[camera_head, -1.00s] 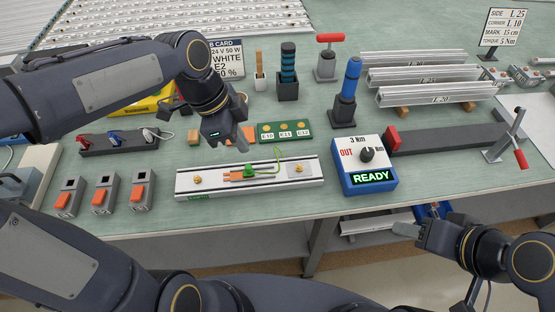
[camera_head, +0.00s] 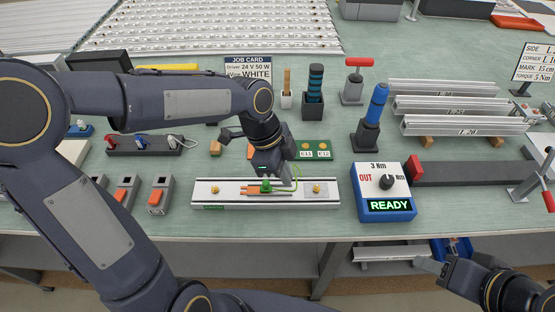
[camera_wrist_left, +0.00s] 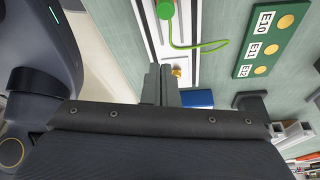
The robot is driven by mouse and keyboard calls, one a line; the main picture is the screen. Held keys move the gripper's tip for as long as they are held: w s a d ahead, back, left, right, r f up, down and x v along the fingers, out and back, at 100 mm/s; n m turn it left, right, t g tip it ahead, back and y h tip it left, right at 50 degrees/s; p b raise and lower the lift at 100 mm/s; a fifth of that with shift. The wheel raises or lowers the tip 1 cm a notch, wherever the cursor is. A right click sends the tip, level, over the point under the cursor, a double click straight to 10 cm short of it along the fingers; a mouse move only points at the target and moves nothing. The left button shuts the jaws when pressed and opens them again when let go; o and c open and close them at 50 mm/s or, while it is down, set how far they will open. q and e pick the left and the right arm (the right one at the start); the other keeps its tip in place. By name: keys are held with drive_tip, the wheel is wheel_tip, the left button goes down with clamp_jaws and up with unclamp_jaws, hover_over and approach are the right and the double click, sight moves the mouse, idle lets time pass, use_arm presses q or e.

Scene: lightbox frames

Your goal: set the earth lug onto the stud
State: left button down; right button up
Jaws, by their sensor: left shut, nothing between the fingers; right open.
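A white rail fixture (camera_head: 240,203) lies along the bench front. It carries a green terminal block (camera_head: 266,186) and a brass stud near each end, the left one (camera_head: 215,190) and the right one (camera_head: 316,188). My left gripper (camera_head: 288,178) is shut and empty over the rail, between block and right stud. In the left wrist view its fingertips (camera_wrist_left: 160,72) are beside a brass stud (camera_wrist_left: 177,71). My right gripper (camera_head: 432,267) is open, below the bench edge.
A green card with E labels (camera_head: 314,156) lies just behind the rail. A blue torque box (camera_head: 386,206) reading READY stands to its right. Orange-switched grey blocks (camera_head: 161,195) stand to its left. Tool holders and metal profiles stand further back.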

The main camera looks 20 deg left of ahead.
use_arm(q)
drive_tip(key=x, duration=0.4)
drive_tip(key=a, duration=0.1)
drive_tip(key=a+p, duration=0.1)
drive_tip(key=shift+a+r, duration=0.25)
drive_tip(key=shift+a, duration=0.8)
drive_tip(key=shift+a+f, duration=0.1)
drive_tip(key=shift+a, duration=0.05)
